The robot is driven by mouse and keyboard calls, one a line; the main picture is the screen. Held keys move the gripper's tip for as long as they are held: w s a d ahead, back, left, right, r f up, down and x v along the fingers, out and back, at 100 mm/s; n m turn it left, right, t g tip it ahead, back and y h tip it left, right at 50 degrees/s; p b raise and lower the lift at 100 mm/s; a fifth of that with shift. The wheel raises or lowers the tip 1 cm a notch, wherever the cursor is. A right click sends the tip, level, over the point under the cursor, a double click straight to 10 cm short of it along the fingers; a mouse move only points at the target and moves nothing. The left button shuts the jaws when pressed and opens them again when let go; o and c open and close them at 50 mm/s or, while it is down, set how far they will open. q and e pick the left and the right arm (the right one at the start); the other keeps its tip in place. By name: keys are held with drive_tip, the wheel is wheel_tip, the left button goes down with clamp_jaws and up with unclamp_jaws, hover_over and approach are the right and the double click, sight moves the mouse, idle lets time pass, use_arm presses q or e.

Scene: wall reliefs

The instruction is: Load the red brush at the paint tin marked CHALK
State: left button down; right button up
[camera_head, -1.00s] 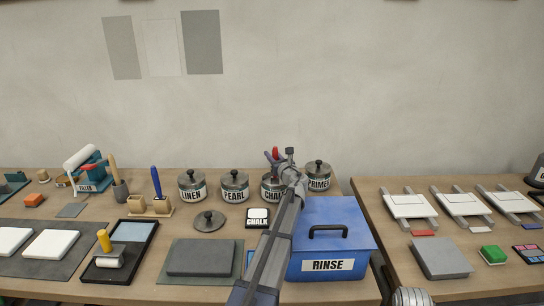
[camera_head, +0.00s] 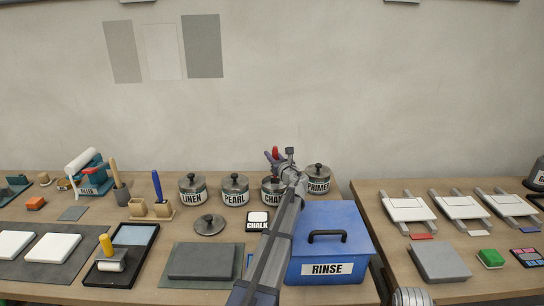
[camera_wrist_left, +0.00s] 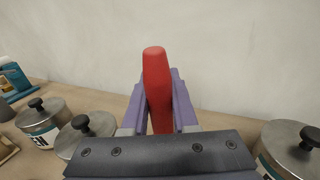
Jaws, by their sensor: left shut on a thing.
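The red brush stands with its red handle (camera_wrist_left: 157,88) upright between the two purple fingers of my left gripper (camera_wrist_left: 159,100) in the left wrist view. The gripper is shut on it. In the head view, this gripper (camera_head: 278,160) and a bit of the red handle (camera_head: 275,152) show above the tin marked CHALK (camera_head: 268,190). My arm covers much of that tin. The brush's bristles are hidden, so I cannot tell whether they touch the paint. A small card marked CHALK (camera_head: 257,220) lies in front. My right gripper does not show.
Lidded tins LINEN (camera_head: 192,190), PEARL (camera_head: 235,190) and PRIMER (camera_head: 318,180) flank the CHALK tin closely. A loose lid (camera_head: 209,225) lies in front of them. The blue RINSE box (camera_head: 350,252) stands at right, close to my arm. The wall behind is bare there.

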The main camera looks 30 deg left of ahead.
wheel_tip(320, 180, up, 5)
drive_tip(key=p, duration=0.4)
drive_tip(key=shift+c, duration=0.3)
idle(0.6)
